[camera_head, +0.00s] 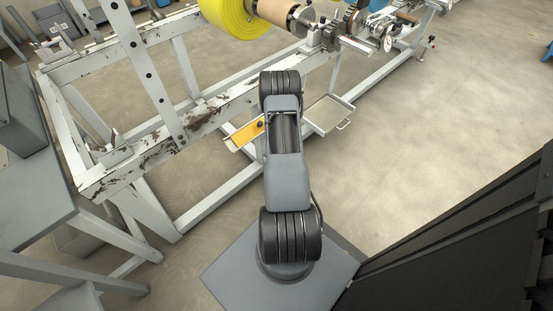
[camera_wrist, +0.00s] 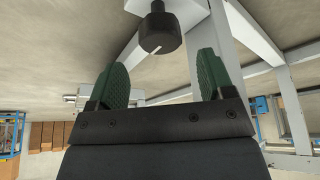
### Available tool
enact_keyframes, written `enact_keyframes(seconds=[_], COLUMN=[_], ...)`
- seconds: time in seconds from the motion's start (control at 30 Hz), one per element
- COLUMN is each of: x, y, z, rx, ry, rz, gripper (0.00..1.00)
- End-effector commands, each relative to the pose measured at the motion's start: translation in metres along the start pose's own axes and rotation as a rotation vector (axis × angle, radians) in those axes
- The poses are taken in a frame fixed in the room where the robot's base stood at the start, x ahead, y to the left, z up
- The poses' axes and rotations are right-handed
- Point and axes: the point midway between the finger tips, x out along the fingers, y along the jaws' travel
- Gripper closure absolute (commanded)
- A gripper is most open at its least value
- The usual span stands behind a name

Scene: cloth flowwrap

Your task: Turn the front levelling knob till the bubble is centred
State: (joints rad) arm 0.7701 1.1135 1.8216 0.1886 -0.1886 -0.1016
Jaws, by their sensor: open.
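In the wrist view a black round knob (camera_wrist: 160,34) with a white mark line hangs below a pale frame part. My gripper (camera_wrist: 162,60) is open, with its two green ribbed fingers apart. The knob shows ahead of the fingertips, roughly midway between them, and nothing is between the fingers. In the head view my arm hides the gripper and the knob. I cannot make out the level's bubble in either view.
The worn white machine frame (camera_head: 228,101) runs across the head view, with a yellow roll (camera_head: 232,20) on top. An orange plate (camera_head: 246,133) and a shallow metal tray (camera_head: 329,114) flank my arm. A grey table (camera_head: 35,200) stands left.

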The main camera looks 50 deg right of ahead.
Motion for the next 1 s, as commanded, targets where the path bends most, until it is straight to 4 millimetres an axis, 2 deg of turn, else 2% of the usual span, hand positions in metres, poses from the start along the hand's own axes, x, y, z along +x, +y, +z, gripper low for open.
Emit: enact_keyframes(seconds=[0.03, 0.1, 0.3, 0.5, 0.8, 1.0], x=[0.013, 0.024, 0.045, 0.053, 0.054, 0.054], y=[0.0, -0.001, -0.002, -0.002, -0.003, -0.003], z=[0.002, 0.002, 0.001, 0.001, 0.0, 0.0], rx=[0.0, 0.0, -0.002, -0.004, -0.004, -0.004], ry=[-0.001, -0.001, -0.001, -0.001, -0.001, -0.001], rz=[0.0, 0.0, -0.001, -0.002, -0.002, -0.002], gripper=[0.25, 0.25, 0.25, 0.25, 0.25, 0.43])
